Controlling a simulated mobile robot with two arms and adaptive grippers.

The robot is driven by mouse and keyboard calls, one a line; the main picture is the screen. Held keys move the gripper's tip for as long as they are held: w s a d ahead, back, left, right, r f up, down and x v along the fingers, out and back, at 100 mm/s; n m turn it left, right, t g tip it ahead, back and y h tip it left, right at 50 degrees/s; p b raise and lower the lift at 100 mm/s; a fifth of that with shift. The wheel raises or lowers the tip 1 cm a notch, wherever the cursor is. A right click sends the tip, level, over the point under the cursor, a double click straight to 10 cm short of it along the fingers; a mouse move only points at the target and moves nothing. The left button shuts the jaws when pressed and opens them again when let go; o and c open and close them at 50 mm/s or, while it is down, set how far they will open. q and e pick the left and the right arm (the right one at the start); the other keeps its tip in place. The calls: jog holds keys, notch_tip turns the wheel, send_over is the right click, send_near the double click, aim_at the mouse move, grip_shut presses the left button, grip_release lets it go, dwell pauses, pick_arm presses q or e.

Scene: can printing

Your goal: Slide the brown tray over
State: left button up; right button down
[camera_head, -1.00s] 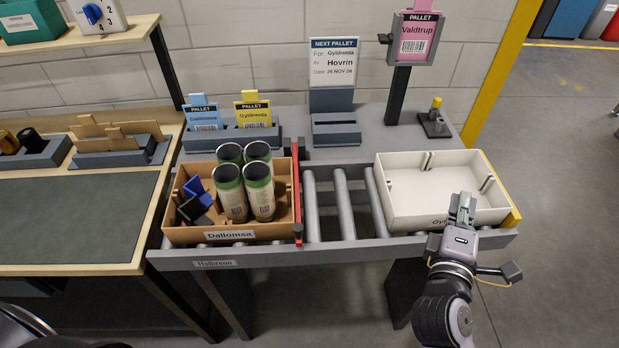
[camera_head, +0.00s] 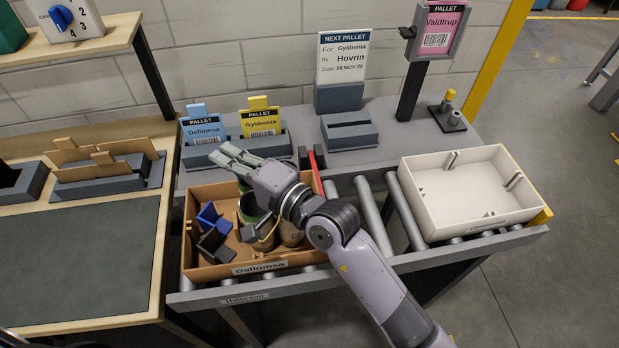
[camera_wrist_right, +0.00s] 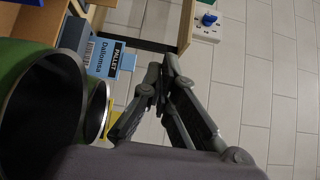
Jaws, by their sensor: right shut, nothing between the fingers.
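The brown tray (camera_head: 229,272), labelled Dallomsa, sits at the left end of the roller bench. It holds several green-and-tan cans (camera_head: 291,234) and blue and dark clip-like pieces (camera_head: 210,217). My right gripper (camera_head: 226,154) is shut and empty above the tray's back part, pointing left and back. My right arm crosses over the tray's right side and hides part of it and of the cans. In the right wrist view the shut fingers (camera_wrist_right: 160,85) show beside open can rims (camera_wrist_right: 45,100). My left gripper is not in view.
A white tray (camera_head: 440,221) sits at the right end of the rollers (camera_head: 372,212), with bare rollers between. A red bar (camera_head: 319,168) stands by the brown tray's right side. Blue (camera_head: 203,131) and yellow (camera_head: 261,123) pallet cards stand in a holder behind.

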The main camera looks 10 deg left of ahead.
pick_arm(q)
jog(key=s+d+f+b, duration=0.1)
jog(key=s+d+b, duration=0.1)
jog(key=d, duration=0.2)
pick_arm(e)
jog(key=d, duration=0.4)
jog(key=w+d, duration=0.1)
jog(key=d, duration=0.1)
jog(key=w+d+b, duration=0.4)
jog(key=d+b, duration=0.2)
jog(key=d, duration=0.9)
jog(key=f+b, duration=0.4)
jog(key=f, duration=0.3)
jog(key=f+b, duration=0.5)
jog(key=f, duration=0.2)
jog(key=shift+w+f, duration=0.2)
jog(key=shift+f, duration=0.15)
jog(key=shift+a+r+p, duration=0.1)
jog(key=shift+r+p, duration=0.05)
jog(key=shift+p, duration=0.25)
jog(key=shift+s+a+p, duration=0.15)
jog(key=shift+a+p, duration=0.2)
jog(key=shift+p, duration=0.05)
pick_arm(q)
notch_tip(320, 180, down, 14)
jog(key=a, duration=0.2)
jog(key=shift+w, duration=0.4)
